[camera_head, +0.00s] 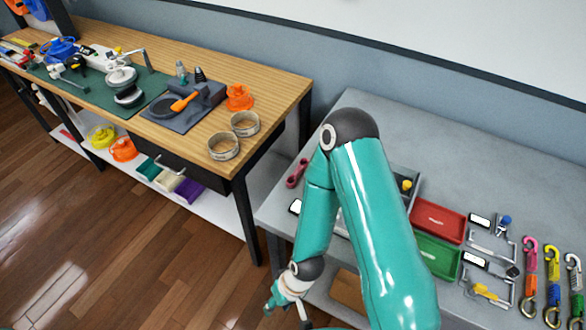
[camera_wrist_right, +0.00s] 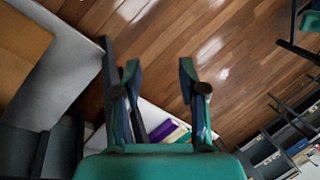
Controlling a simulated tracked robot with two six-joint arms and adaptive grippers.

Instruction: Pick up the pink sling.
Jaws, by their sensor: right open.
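A pink strap piece with hooked ends (camera_head: 530,262) lies on the grey table at the far right, the leftmost of a row of similar coloured pieces. A smaller pink piece (camera_head: 297,173) lies at the grey table's left edge; I cannot tell which of the two is the sling. My right gripper (camera_head: 287,312) is low, at the grey table's front left, apart from both. In the right wrist view its fingers (camera_wrist_right: 160,75) are spread and empty, with floor beyond. My left gripper is out of view.
Red (camera_head: 437,222) and green (camera_head: 437,256) trays sit mid-table, partly behind my right arm. A wooden workbench (camera_head: 275,85) with tools and two rings stands at left. Folded purple cloth (camera_head: 189,190) lies on its lower shelf. Open floor (camera_head: 130,260) is at lower left.

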